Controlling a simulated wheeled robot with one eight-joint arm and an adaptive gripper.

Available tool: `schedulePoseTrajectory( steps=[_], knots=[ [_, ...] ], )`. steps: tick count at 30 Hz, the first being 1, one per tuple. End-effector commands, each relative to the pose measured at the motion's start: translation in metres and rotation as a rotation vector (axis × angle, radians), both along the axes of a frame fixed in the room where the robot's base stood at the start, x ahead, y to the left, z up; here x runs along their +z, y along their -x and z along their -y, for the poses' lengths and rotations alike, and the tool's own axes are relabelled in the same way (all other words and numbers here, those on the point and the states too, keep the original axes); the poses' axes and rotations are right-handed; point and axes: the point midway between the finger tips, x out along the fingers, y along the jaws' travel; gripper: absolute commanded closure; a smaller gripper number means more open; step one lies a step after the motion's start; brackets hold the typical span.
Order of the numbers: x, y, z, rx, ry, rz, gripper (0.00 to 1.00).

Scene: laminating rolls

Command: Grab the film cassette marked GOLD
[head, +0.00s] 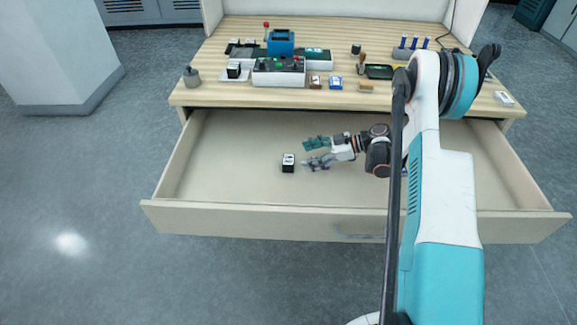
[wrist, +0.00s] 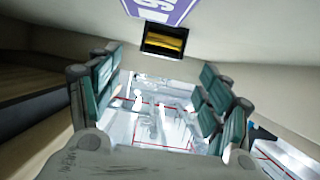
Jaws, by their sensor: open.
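A small black cassette with a white top (head: 288,163) stands on the bottom of the open drawer, left of my gripper; its marking is too small to read there. My gripper (head: 317,152) is low inside the drawer, with its fingers pointing left towards the cassette, apart from it. In the wrist view my gripper (wrist: 157,100) has its teal-padded fingers spread, with no cassette between them. Beyond the fingertips, a dark box with a gold-yellow strip (wrist: 165,41) shows near the top. A purple label (wrist: 160,9) above it is cut off, so I cannot read it fully.
The drawer (head: 230,170) is pulled out and otherwise looks bare around the cassette; its front wall (head: 250,218) is near. The wooden worktop (head: 210,92) above holds another black-and-white block (head: 233,70), a blue device (head: 281,43) and several small items.

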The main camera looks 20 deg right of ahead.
Motion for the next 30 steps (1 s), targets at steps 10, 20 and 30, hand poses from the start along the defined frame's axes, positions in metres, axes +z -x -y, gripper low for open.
schedulePoseTrajectory(
  steps=[10,20,30],
  knots=[
    [-0.014,-0.007,-0.023,0.001,-0.001,-0.002,0.28],
    [-0.023,-0.017,-0.049,-0.001,0.0,-0.001,0.28],
    [-0.023,-0.017,-0.048,-0.001,0.0,-0.001,0.78]
  ],
)
